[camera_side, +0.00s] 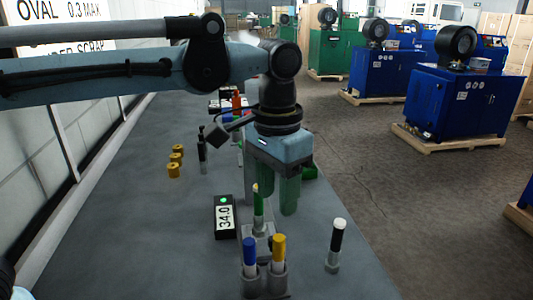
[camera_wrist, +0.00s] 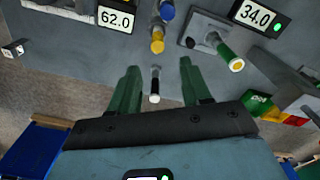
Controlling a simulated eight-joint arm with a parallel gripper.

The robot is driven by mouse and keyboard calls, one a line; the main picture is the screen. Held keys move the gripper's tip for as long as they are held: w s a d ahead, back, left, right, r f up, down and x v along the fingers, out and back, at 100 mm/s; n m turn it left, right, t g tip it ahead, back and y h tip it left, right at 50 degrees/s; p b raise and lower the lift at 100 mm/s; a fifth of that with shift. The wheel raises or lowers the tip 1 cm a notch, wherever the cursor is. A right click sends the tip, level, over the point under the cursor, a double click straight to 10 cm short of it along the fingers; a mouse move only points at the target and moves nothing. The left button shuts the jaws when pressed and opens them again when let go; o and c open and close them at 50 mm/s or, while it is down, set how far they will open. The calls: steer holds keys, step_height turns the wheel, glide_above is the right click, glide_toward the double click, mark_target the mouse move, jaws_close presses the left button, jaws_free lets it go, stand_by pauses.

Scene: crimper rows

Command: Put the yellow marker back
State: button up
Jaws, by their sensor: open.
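The yellow marker (camera_side: 278,247) has a yellow top and stands upright in a grey cup holder, beside the blue marker (camera_side: 250,252). In the wrist view the yellow marker (camera_wrist: 158,42) shows beyond my fingertips, with the blue marker (camera_wrist: 167,10) further up. My gripper (camera_side: 281,205) points down with its green fingers apart, above the bench and behind the yellow marker in the side view. In the wrist view my gripper (camera_wrist: 159,68) is open and empty.
A green-topped marker (camera_side: 258,205) stands upright in a grey fixture by the display 34.0 (camera_side: 223,214), close to my fingers. Display 62.0 (camera_wrist: 117,20) is at upper left. Several brass-coloured pieces (camera_side: 174,170) lie left.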

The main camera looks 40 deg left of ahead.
steer(key=s+a+f+n+t, duration=0.1)
steer(key=s+a+f+t, duration=0.2)
steer(key=a, duration=0.7)
steer(key=s+a+f+n+t, duration=0.2)
steer(key=s+a+f+t, duration=0.2)
steer(key=a, duration=0.6)
steer(key=shift+s+f+n, duration=0.3)
steer(key=shift+s+f, duration=0.1)
